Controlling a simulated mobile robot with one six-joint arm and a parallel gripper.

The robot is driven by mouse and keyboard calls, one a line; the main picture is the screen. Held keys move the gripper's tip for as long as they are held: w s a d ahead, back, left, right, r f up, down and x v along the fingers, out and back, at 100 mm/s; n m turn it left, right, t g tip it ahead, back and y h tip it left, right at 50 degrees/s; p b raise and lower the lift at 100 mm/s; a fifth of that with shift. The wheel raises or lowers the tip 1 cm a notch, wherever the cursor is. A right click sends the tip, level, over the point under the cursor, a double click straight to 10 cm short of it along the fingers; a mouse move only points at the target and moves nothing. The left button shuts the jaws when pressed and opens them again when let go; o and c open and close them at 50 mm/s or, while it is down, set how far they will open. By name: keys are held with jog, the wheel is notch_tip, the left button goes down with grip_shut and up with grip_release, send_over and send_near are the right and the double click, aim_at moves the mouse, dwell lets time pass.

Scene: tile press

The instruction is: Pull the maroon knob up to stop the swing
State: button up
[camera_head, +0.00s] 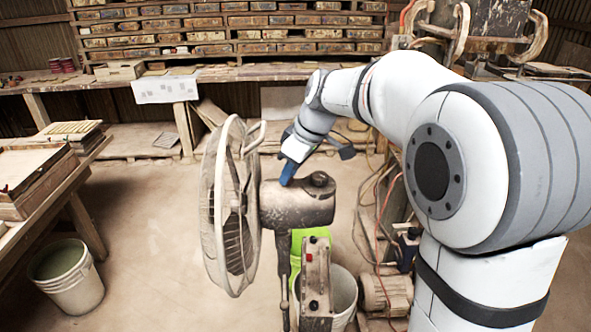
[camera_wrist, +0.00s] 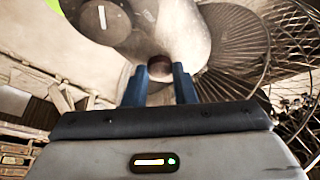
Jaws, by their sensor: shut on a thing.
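A dusty standing fan has a grey motor housing (camera_head: 300,205) and a round wire cage (camera_head: 228,205) facing left. The maroon knob (camera_wrist: 160,68) is small and round, and stands on the housing near the cage. My gripper (camera_head: 287,182) reaches down to the top of the housing, its blue fingers hiding the knob in the head view. In the wrist view my gripper (camera_wrist: 160,88) has its fingertips on both sides of the knob, shut on it. How far the knob stands up from the housing cannot be told.
A larger dark round cap (camera_head: 320,180) sits on the housing to the right of my fingers; it also shows in the wrist view (camera_wrist: 105,20). The fan's control box (camera_head: 315,280) and a white bucket (camera_head: 344,290) are below. Open floor (camera_head: 150,240) lies left of the cage.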

grip_shut()
jog(key=shift+r, duration=0.1)
jog(key=shift+w+r, duration=0.1)
jog(key=shift+r, duration=0.7)
jog(key=o, duration=0.9)
grip_release()
jog(key=shift+d, duration=0.1)
